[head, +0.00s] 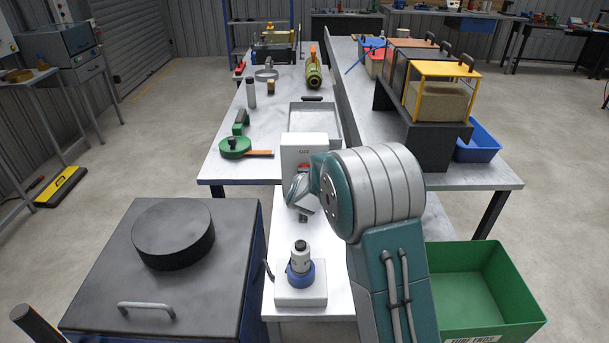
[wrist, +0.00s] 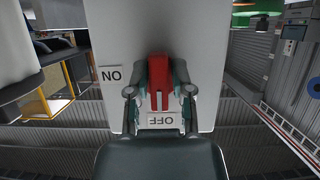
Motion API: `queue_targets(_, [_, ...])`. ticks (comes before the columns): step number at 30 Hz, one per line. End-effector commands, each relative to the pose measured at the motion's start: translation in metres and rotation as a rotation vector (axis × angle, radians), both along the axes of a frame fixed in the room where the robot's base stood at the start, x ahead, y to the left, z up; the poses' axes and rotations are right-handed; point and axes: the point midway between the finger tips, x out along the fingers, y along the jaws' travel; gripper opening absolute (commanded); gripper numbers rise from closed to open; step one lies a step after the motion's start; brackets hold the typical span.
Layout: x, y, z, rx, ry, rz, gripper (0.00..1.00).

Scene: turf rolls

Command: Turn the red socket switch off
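The red switch (wrist: 159,80) is on a pale upright panel, and its handle fills the middle of the wrist view. A label that reads ON upside down (wrist: 111,74) is to its left. An upside-down OFF label (wrist: 174,120) is just below the handle's lower end. My gripper (wrist: 160,72) has one finger on each side of the handle; whether the pads touch it is unclear. In the head view, my gripper (head: 301,190) is at the front of the white socket box (head: 304,147). A little of the red switch (head: 304,166) shows above it.
A blue and white plug (head: 300,265) stands on a small base in front of the box. A grey tray (head: 326,117) and a green tool (head: 236,146) are behind it on the bench. A green bin (head: 490,262) is at right, a dark cabinet (head: 100,270) at left.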

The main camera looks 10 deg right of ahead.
Motion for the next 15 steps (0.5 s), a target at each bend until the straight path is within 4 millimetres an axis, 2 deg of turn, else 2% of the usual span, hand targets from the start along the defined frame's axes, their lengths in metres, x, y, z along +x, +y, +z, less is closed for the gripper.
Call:
queue_targets(11, [0.0007, -0.0008, 0.0043, 0.0, -0.01, -0.003, 0.57])
queue_targets(15, [-0.0065, 0.0012, 0.0089, 0.0, -0.011, -0.002, 0.57])
